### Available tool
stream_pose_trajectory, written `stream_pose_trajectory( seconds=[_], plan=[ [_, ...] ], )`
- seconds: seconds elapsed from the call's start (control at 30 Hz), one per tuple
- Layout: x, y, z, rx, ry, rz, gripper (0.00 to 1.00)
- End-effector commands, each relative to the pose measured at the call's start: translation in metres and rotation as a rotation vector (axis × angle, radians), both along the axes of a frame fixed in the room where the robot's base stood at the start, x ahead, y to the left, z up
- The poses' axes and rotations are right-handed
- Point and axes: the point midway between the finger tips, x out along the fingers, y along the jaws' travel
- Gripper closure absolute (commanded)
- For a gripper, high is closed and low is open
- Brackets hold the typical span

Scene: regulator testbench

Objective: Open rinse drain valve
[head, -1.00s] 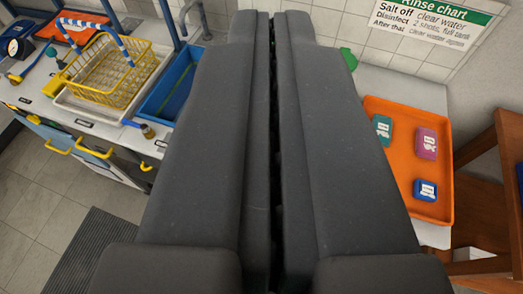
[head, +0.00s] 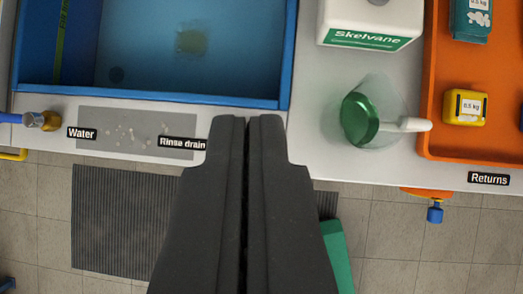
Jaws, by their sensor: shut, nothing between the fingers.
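The black "Rinse drain" label (head: 182,143) is on the counter's front edge, just left of my gripper (head: 249,118). My gripper is shut and empty, its tips over the front edge near the right corner of the blue basin (head: 150,97). No rinse drain valve handle is visible; my fingers hide the edge right of the label. The basin holds shallow water with a pale brownish patch and a dark round spot. A brass valve with a blue lever (head: 40,120) sits at left beside the "Water" label (head: 81,133).
A clear jug with a green inside and white handle (head: 372,118) stands right of my fingertips. Behind it is a white Skelvane container (head: 370,22). An orange tray (head: 436,120) with packets is at right. A grey mat (head: 120,220) lies on the floor.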

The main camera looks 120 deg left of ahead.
Motion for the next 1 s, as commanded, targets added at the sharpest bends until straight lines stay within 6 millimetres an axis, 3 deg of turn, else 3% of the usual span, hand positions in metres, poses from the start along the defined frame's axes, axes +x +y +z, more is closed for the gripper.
stream_pose_trajectory(
  seconds=[0.1,0.2,0.4,0.53,1.0],
  plan=[
    [0.016,0.0,-0.047,0.005,0.101,-0.031,1.0],
    [0.023,0.0,-0.079,0.008,0.171,-0.057,1.0],
    [0.031,0.0,-0.121,0.009,0.258,-0.09,1.0],
    [0.031,0.0,-0.132,0.01,0.282,-0.1,1.0],
    [0.032,-0.001,-0.135,0.009,0.282,-0.102,1.0]
  ],
)
